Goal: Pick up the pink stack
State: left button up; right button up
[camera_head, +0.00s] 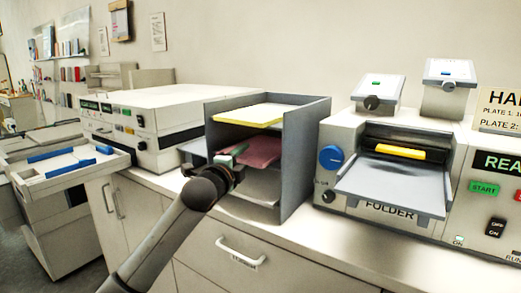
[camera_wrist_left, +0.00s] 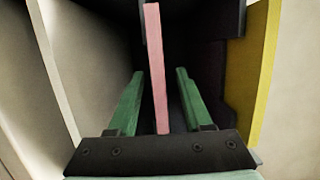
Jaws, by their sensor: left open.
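The pink stack (camera_head: 262,150) lies flat on a middle shelf of the grey sorter rack (camera_head: 300,150). My left gripper (camera_head: 232,156) is at the front of that shelf, at the stack's left front edge. In the left wrist view the pink stack (camera_wrist_left: 155,55) shows edge-on between the two green fingers of the left gripper (camera_wrist_left: 158,75). The fingers are open, with a visible gap on each side of the stack. The stack's far end is hidden inside the dark shelf. My right gripper is in neither view.
A yellow stack (camera_head: 248,115) lies on the shelf above; its edge also shows in the wrist view (camera_wrist_left: 256,75). White sheets (camera_head: 258,187) lie below. The folder machine (camera_head: 395,170) stands close right of the rack, and a white machine (camera_head: 150,115) stands left.

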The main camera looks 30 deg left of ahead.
pick_arm(q)
grip_shut()
dwell(1.3)
